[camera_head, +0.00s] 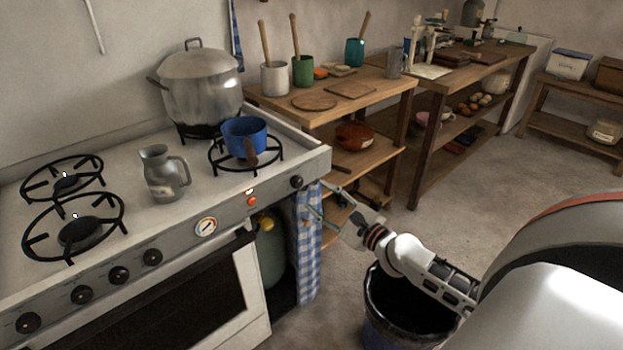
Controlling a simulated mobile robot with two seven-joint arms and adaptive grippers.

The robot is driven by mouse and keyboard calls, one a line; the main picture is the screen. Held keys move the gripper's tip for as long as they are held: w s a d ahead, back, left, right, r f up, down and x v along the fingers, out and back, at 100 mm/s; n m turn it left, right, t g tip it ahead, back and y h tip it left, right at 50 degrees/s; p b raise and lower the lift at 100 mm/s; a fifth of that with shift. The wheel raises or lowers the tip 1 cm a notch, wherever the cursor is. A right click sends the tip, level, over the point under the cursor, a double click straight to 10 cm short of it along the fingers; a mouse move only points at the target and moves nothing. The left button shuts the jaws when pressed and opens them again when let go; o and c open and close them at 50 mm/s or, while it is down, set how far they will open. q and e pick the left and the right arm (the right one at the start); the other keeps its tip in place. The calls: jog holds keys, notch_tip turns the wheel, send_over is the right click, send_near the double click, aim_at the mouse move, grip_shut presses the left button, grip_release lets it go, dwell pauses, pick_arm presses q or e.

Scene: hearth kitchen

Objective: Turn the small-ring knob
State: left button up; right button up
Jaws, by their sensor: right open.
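The stove front carries several black knobs. One knob (296,182) sits alone at the right end of the panel, and the others, such as this left knob (152,257), are in a row further left. I cannot tell from markings which is the small-ring knob. My right gripper (319,202) is open and empty, just right of and slightly below the right-end knob, apart from it in the picture. It is in front of a blue checked towel. My left gripper is not in view.
The stove top holds a large lidded pot (202,85), a blue pot (245,137) on a burner ring and a metal jug (163,174). The checked towel (309,250) hangs beside the oven. A dark bin (375,325) stands below my right arm. Wooden shelves (330,110) stand behind.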

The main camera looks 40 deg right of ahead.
aim_at(300, 184)
jog(key=shift+w+a, duration=0.2)
jog(key=shift+w, duration=1.75)
jog(key=shift+w+a, duration=0.15)
jog(key=shift+w, duration=1.75)
jog(key=c, duration=1.1)
